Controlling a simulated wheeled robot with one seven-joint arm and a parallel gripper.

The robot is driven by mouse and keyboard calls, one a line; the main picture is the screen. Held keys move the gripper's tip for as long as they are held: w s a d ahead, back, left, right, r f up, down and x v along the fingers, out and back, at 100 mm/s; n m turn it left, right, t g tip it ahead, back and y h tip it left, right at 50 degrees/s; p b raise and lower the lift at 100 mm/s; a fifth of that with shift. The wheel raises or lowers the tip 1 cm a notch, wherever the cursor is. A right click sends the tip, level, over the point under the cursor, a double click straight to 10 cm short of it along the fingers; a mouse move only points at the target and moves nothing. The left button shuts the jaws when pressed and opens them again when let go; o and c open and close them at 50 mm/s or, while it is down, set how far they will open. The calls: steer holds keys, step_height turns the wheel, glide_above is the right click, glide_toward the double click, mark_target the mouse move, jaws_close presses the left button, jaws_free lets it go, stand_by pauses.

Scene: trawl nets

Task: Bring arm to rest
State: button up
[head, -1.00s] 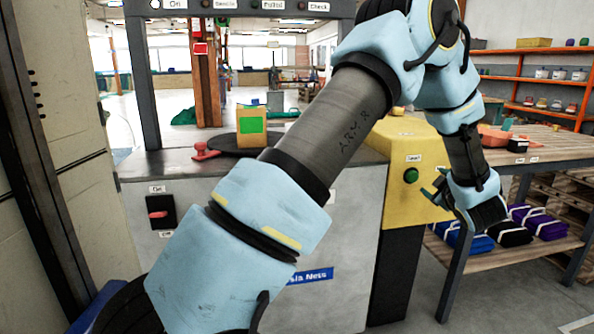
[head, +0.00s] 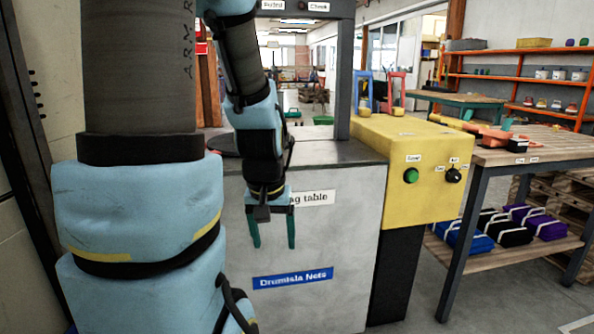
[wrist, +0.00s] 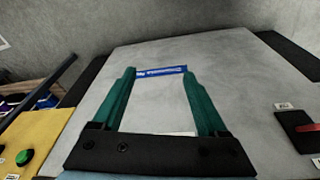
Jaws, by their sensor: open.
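My gripper (head: 272,232) hangs pointing down in front of the grey cabinet (head: 335,235) in the head view. Its two green fingers are apart, with nothing between them. In the wrist view the open fingers (wrist: 162,85) frame the cabinet's grey front (wrist: 245,75), with the blue name label (wrist: 160,71) showing past the tips. My arm fills the left of the head view and hides part of the cabinet and its top.
A yellow control box (head: 425,175) with a green button (head: 410,175) and a black knob (head: 453,175) stands right of the cabinet. A wooden bench (head: 530,150) with bags on its lower shelf (head: 500,258) is further right. Floor shows at lower right.

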steer(key=w+p+v, duration=0.2)
steer(key=p+v, duration=2)
steer(key=shift+a+r+g, duration=0.15)
steer(key=shift+a+g, duration=0.25)
